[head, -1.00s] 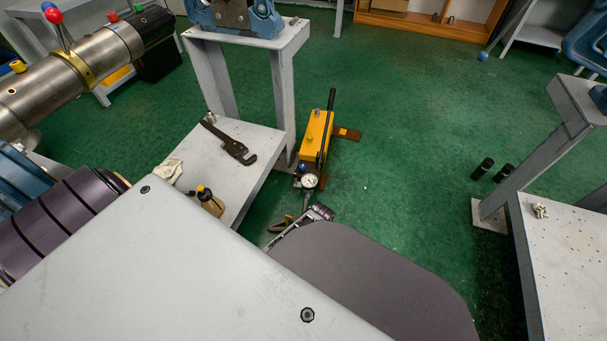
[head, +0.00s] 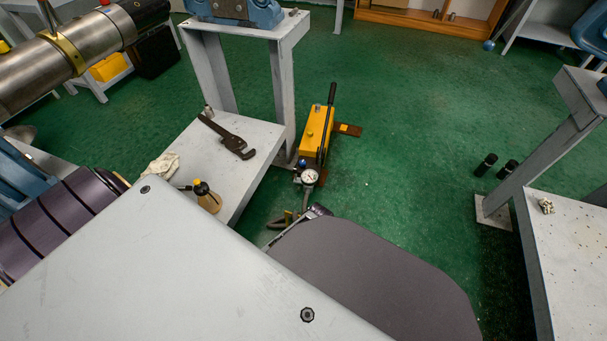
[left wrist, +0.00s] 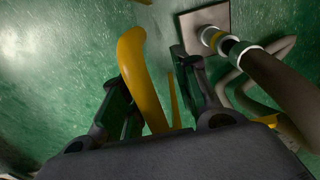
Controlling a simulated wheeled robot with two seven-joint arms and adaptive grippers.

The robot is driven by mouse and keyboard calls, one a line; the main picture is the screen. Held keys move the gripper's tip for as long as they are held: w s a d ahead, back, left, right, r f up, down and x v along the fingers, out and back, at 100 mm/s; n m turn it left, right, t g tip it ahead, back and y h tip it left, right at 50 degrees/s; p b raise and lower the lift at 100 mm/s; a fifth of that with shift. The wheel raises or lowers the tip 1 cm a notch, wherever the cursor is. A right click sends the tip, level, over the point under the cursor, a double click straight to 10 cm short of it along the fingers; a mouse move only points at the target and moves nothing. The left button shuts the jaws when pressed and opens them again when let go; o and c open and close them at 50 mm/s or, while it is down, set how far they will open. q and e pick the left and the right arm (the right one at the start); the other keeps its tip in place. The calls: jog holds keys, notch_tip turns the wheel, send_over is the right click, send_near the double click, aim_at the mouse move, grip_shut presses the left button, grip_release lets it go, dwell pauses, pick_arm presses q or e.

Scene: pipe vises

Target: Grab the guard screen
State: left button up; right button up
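I cannot make out the guard screen for certain in either view. In the left wrist view, a thick curved yellow tube (left wrist: 143,75) rises over the green floor and passes between the fingers of my left gripper (left wrist: 152,72); whether it belongs to the guard screen I cannot tell. The fingers stand apart, with space visible beside the tube, and I see no grip on it. A thin yellow strip (left wrist: 174,98) shows near the right finger. My left gripper does not show in the head view. My right gripper is in neither view.
A bench with a pipe wrench (head: 229,137), bottle (head: 207,197) and rag (head: 161,167) stands ahead. A yellow pump (head: 315,133) is on the floor. A steel cylinder (head: 30,80) fills the upper left; another bench (head: 570,255) is at right. Middle-right floor is mostly clear.

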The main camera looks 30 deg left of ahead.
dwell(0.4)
pick_arm(q)
grip_shut()
dwell(0.4)
